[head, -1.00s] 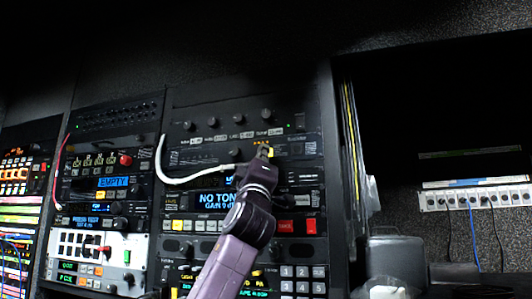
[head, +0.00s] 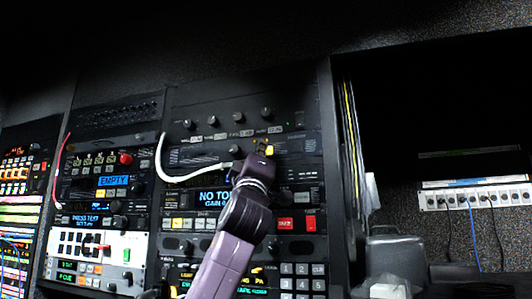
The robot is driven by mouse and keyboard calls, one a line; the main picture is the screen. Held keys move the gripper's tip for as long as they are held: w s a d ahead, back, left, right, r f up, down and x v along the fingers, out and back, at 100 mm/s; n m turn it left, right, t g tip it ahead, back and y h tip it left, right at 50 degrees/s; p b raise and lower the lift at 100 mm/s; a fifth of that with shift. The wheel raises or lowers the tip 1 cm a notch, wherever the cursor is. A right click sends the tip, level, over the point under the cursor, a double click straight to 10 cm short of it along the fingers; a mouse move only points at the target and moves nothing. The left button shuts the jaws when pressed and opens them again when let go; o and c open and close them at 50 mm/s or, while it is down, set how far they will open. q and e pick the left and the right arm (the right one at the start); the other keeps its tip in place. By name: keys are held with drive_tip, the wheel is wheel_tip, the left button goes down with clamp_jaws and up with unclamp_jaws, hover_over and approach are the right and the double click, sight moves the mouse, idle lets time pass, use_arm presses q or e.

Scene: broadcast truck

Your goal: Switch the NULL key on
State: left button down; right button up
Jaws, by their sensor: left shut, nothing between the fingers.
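I cannot read a NULL label on any key; the small print on the rack panels is too fine. My left gripper (head: 262,147) is shut and empty, its tip pointing up in front of the right-hand equipment rack, just below a row of dark knobs (head: 240,116). A small yellow spot shows beside the tip. The arm and gripper hide part of the panel behind, including the right part of a blue display (head: 212,196) reading "NO TO...". I cannot tell whether the tip touches the panel. My right gripper is not in view.
A white cable (head: 180,179) loops across the rack left of the gripper. Lit yellow keys and a red key (head: 285,224) sit lower on the panel. A left rack has an "EMPTY" display (head: 114,181) and a red knob (head: 126,159). A patch strip (head: 475,197) is far right.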

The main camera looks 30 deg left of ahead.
use_arm(q)
drive_tip(key=s+b, duration=0.1)
drive_tip(key=s, duration=0.1)
drive_tip(key=s+d+b, duration=0.1)
drive_tip(key=s, duration=0.1)
drive_tip(key=shift+s, duration=0.2)
idle(0.7)
